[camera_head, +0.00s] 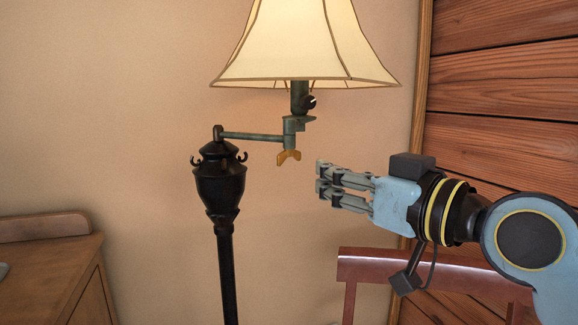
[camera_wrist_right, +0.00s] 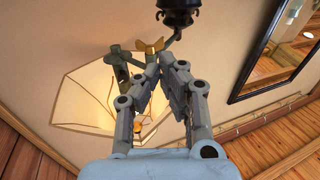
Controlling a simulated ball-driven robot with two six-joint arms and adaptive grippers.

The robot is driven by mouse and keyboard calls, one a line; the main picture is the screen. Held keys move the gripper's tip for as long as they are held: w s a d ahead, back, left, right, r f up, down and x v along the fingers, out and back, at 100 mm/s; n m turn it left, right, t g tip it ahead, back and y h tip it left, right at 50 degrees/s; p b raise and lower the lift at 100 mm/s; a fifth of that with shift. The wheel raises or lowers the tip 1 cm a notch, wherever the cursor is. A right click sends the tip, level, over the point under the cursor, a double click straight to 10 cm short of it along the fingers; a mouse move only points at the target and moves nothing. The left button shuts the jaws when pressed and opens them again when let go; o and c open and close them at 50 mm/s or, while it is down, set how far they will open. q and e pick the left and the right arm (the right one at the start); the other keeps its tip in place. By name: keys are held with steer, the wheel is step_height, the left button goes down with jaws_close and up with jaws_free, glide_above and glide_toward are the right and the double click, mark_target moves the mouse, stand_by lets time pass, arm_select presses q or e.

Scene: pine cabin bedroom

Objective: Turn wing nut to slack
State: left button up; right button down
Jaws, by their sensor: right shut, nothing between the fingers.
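The brass wing nut (camera_head: 288,157) hangs under the joint of the lamp's swing arm (camera_head: 253,137), below the lit cream shade (camera_head: 305,45). In the right wrist view the wing nut (camera_wrist_right: 150,46) shows just beyond my fingertips, with its two wings spread. My right gripper (camera_head: 319,178) is to the right of the wing nut and slightly lower, apart from it, pointing left. Its fingers are shut and empty; it also shows in the right wrist view (camera_wrist_right: 166,62). My left gripper is in neither view.
The black lamp post (camera_head: 226,265) stands left of the wing nut. A wooden cabinet (camera_head: 50,265) is at lower left. A reddish chair back (camera_head: 430,265) is below my right arm. A plank wall (camera_head: 500,100) is at right. Air between gripper and nut is clear.

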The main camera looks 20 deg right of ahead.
mark_target(283, 162)
steer(key=x, duration=0.7)
steer(key=shift+w+a+r+p, duration=0.15)
steer(key=shift+r+p, duration=0.05)
steer(key=shift+p, duration=0.1)
steer(key=shift+w+a+f, duration=0.15)
steer(key=shift+w+a, duration=0.05)
steer(key=shift+w, duration=0.5)
steer(key=shift+s, duration=0.1)
steer(key=shift+d, duration=0.1)
